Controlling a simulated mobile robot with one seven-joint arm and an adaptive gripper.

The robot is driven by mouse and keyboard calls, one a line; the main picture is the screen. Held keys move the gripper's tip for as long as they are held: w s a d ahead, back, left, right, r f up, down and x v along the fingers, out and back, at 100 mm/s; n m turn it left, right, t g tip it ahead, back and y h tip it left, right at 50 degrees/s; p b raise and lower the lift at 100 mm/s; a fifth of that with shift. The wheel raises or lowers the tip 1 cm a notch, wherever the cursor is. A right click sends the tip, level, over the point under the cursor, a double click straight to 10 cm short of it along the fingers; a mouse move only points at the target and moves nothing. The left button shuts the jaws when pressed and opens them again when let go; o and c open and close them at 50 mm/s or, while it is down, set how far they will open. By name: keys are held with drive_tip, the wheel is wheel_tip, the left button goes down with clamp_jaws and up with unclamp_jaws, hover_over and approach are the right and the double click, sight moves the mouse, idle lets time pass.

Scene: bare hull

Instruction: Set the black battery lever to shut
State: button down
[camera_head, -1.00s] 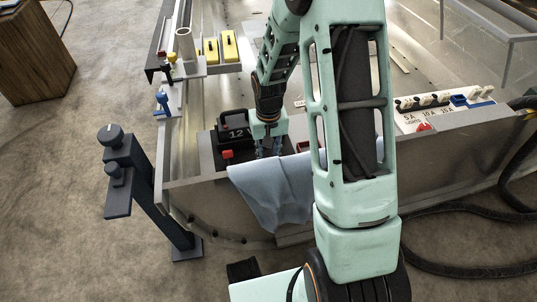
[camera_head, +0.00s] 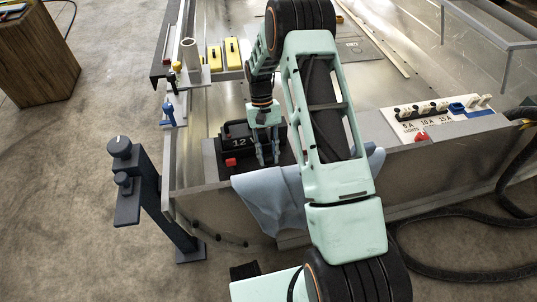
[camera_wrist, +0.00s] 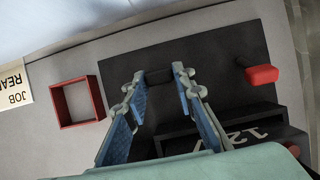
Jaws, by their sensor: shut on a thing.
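The black battery (camera_head: 238,141) with a white 12 on its face stands in a dark tray inside the hull. It also shows in the wrist view (camera_wrist: 240,134). My gripper (camera_head: 268,162) reaches down beside it, at its right end. In the wrist view my gripper (camera_wrist: 160,80) has a small black block, the black battery lever (camera_wrist: 158,76), between its fingertips and is shut on it. The lever's angle is hard to tell, and in the head view the fingers hide it.
A red lever (camera_head: 231,162) stands close left of my gripper. A blue-grey cloth (camera_head: 275,197) hangs over the hull's near edge. The wrist view shows an empty red square frame (camera_wrist: 77,103) and a job label (camera_wrist: 13,84). A switch panel (camera_head: 437,115) lies to the right.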

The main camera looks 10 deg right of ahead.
drive_tip(key=shift+w+g, duration=0.3)
drive_tip(key=shift+g, duration=0.1)
drive_tip(key=c, duration=1.6)
unclamp_jaws()
drive_tip(key=v, duration=1.2)
drive_tip(key=shift+w+f, duration=0.1)
drive_tip(key=shift+w, duration=0.05)
